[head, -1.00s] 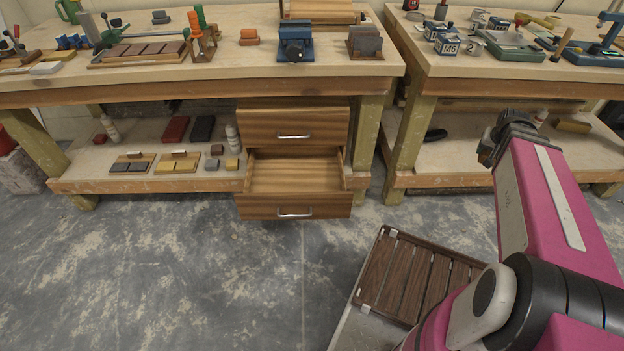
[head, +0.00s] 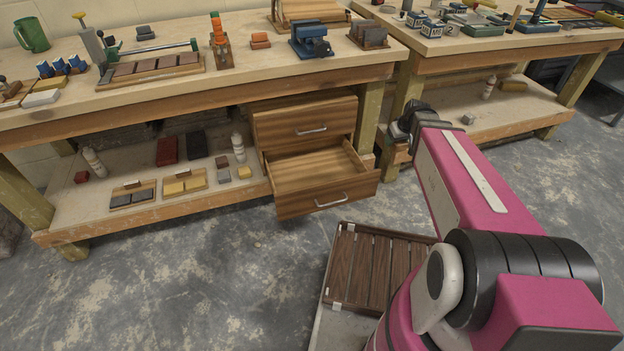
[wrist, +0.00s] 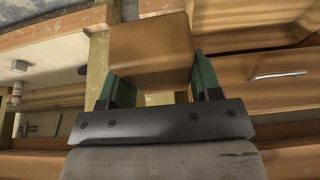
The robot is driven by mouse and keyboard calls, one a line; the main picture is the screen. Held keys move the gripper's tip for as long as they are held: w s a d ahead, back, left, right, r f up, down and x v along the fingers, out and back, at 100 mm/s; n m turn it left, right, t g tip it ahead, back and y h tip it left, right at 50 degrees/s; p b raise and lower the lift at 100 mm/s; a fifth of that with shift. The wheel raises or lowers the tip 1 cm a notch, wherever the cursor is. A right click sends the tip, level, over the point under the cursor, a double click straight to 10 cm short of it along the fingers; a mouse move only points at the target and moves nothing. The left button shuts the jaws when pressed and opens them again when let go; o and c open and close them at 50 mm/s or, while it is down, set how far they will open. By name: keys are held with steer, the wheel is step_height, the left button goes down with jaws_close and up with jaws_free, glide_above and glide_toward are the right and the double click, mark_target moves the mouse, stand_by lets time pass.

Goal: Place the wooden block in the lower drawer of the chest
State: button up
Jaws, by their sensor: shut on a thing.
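The wooden block (wrist: 150,50) is brown and held between the green fingers of my gripper (wrist: 152,84) in the wrist view. My gripper is shut on it. In the head view, the end of my arm is right of the chest, near the bench leg; the block cannot be told clearly there. The chest (head: 300,112) stands under the left workbench. Its lower drawer (head: 328,197) is pulled open and looks empty inside. The upper drawer (head: 305,128) is shut. A drawer front with a metal handle (wrist: 278,75) shows at the right of the wrist view.
A bench leg (head: 394,135) stands just right of the chest. The left bench top (head: 200,92) overhangs the drawers. The lower shelf (head: 110,218) holds bottles, bricks and small trays to the left. My slatted deck (head: 375,265) is in front. The floor before the drawer is clear.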

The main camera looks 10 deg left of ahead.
steer(key=s+a+f+n+g+y, duration=0.1)
steer(key=a+f+n+g, duration=0.1)
steer(key=a+f+n, duration=0.45)
steer(key=a+f+n+g+y, duration=0.15)
steer(key=a+n, duration=0.25)
steer(key=a, duration=0.5)
steer(key=n+g+h, duration=0.1)
steer(key=n+g, duration=0.2)
steer(key=n, duration=0.5)
glide_above(322, 180)
steer(key=s, duration=0.3)
step_height(322, 180, down, 6)
steer(key=f, duration=0.9)
steer(key=shift+s+d+f, duration=0.2)
steer(key=shift+d, duration=0.1)
steer(key=shift+f, duration=0.15)
steer(key=o, duration=1)
steer(key=shift+o, duration=0.2)
steer(key=v, duration=1.2)
steer(key=shift+r, duration=0.3)
